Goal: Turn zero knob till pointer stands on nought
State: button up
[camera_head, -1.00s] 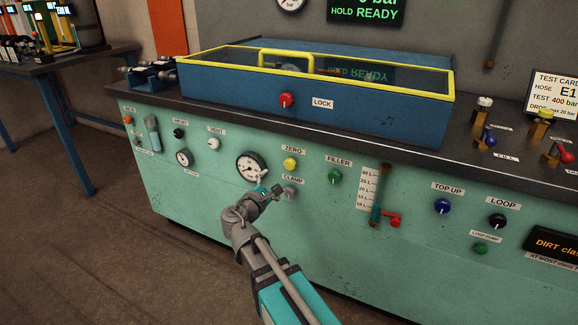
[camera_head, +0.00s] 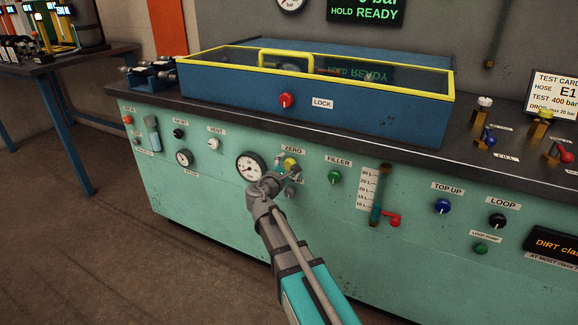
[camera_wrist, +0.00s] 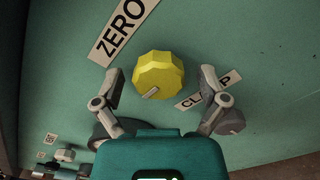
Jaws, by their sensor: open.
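The yellow zero knob (camera_head: 290,162) is on the green panel under its ZERO label (camera_head: 293,151). In the wrist view the zero knob (camera_wrist: 159,74) shows whole, with a pale pointer mark at its lower left edge. My gripper (camera_head: 287,172) is open in front of it. In the wrist view my gripper (camera_wrist: 162,92) has one finger on each side of the knob, with a gap at both sides; whether the tips reach its depth I cannot tell. The round white gauge (camera_head: 250,167) is left of the knob; its needle is too small to read.
The grey clamp knob (camera_wrist: 230,121) is close by my right finger in the wrist view, partly covered by it. The green filler knob (camera_head: 335,177) is to the right. The blue tester box (camera_head: 235,100) stands on the bench above.

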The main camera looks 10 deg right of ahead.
jog(key=c, duration=1.1)
jog(key=shift+c, duration=0.2)
jog(key=shift+m, duration=0.4)
jog(key=m, duration=0.6)
jog(key=shift+r, duration=0.15)
jog(key=m, duration=0.5)
jog(key=shift+r+m, duration=0.1)
jog(key=shift+m, duration=0.2)
